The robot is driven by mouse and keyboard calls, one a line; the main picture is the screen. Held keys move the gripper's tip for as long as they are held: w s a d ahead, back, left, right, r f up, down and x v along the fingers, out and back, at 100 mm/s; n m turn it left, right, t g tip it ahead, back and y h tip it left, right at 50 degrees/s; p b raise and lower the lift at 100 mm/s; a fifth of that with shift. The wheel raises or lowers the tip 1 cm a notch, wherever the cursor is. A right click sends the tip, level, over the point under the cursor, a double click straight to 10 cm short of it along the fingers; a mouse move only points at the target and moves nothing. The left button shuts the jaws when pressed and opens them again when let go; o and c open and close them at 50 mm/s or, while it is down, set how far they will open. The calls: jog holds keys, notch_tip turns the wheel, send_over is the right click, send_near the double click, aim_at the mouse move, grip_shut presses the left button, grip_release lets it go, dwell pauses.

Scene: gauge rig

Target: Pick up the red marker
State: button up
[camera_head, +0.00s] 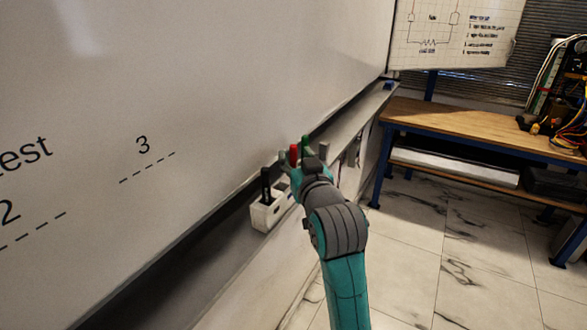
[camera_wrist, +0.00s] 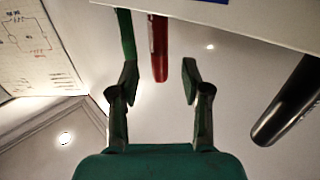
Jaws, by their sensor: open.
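The red marker (camera_head: 293,154) stands upright in the white holder (camera_head: 266,216) on the whiteboard's ledge. In the wrist view the red marker (camera_wrist: 159,48) lies between the two fingers, nearer the right-hand part of the green marker's side. My gripper (camera_head: 303,158) is open at the holder, and its fingers are apart in the wrist view (camera_wrist: 160,72), with no clear contact on the red marker. The green marker (camera_head: 306,145) is close beside it; in the wrist view the green marker (camera_wrist: 126,38) meets or overlaps the left finger. My gripper hides part of the holder and the markers' lower parts.
A black marker (camera_head: 265,184) stands at the holder's left; it also shows in the wrist view (camera_wrist: 288,102). The whiteboard (camera_head: 200,90) rises behind. A blue object (camera_head: 388,86) lies on the ledge's far end. A wooden workbench (camera_head: 480,125) stands right, with open floor before it.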

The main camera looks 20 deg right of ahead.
jog(key=shift+w, duration=1.35)
grip_shut()
jog(key=shift+r, duration=0.1)
